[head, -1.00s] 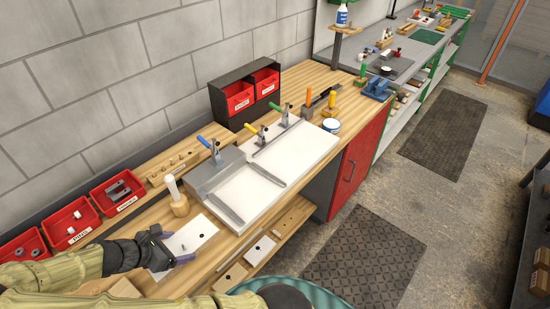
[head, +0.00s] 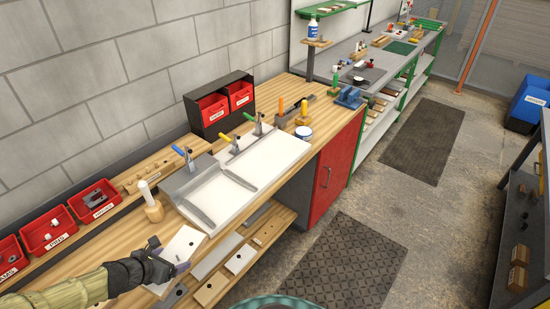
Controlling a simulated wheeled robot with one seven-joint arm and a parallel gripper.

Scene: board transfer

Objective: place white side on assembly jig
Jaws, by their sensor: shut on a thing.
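The white side (head: 187,242) is a flat white board with a small dark hole, at the lower left of the head view near the bench's front edge. My gripper (head: 172,264) is shut on its near left edge; the fingers are partly hidden. The board looks slightly tilted, and its exact height above the bench is hard to tell. The assembly jig (head: 178,188) lies beyond it, up and to the right. It has grey rails, a pale bed and toggle clamps with blue, yellow and green handles. The board is apart from the jig's rails.
Red bins (head: 47,232) line the back left. A black rack (head: 219,103) stands behind the jig. A lower shelf (head: 268,232) holds more panels.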

